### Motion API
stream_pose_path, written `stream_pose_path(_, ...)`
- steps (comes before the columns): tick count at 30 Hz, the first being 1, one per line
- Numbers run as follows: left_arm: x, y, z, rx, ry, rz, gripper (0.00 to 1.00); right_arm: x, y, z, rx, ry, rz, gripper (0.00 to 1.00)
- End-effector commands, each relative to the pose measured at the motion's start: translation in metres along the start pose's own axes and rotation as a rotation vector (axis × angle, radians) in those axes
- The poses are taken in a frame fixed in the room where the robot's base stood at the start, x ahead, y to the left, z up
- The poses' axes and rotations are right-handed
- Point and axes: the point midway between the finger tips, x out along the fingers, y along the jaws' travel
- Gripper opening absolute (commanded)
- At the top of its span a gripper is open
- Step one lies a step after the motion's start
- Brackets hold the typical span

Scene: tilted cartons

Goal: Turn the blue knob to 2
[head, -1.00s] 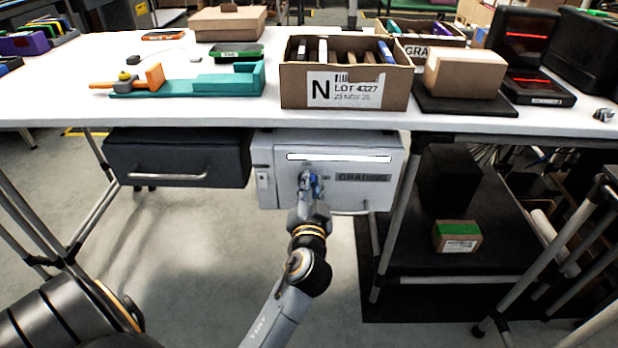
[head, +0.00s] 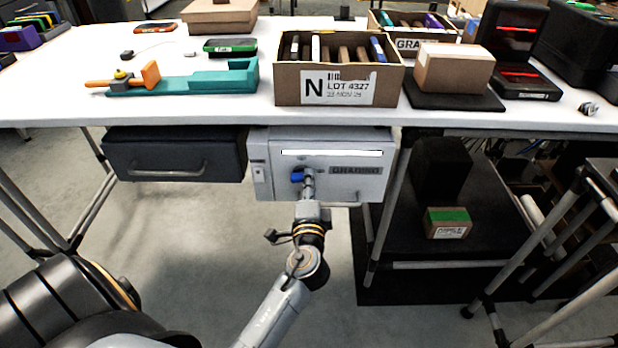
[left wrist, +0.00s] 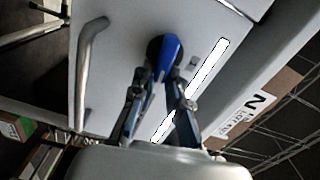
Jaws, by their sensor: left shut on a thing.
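The blue knob (head: 297,176) is on the front of the grey unit (head: 262,184) marked "GRADING", which hangs under the table. In the left wrist view the knob (left wrist: 170,52) stands out from a dark round base. My left gripper (head: 307,180) is at the knob, in front of the panel. In the left wrist view its two fingers (left wrist: 163,88) are on either side of the knob's near end, shut on it. The numbers around the knob are too small or hidden to read. My right gripper does not show.
A dark drawer (head: 176,160) hangs left of the grey unit, which has its own handle (head: 345,204) low on its front. The table (head: 190,112) above carries a carton (head: 390,88) marked "N" and a teal fixture (head: 225,82). A dark shelf (head: 400,245) stands to the right.

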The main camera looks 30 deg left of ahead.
Motion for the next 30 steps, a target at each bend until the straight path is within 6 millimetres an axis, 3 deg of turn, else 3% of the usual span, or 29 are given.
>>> stream_pose_path(10,0.001,0.000,-0.001,0.116,0.003,-0.004,0.00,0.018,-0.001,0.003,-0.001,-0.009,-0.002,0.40)
stream_pose_path(25,0.001,0.001,-0.001,0.131,0.003,-0.004,0.00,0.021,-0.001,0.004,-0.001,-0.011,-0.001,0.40)
stream_pose_path(26,0.001,0.001,-0.001,0.131,0.003,-0.004,0.21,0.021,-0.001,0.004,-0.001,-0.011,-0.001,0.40)
stream_pose_path(27,0.001,0.001,-0.001,0.131,0.003,-0.004,0.29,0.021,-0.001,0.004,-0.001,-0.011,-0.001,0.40)
stream_pose_path(28,0.001,0.001,-0.001,0.131,0.003,-0.004,0.35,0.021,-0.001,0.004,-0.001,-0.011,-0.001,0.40)
stream_pose_path(30,0.001,0.001,-0.001,0.130,0.002,-0.003,0.38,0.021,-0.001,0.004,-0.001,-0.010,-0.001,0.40)
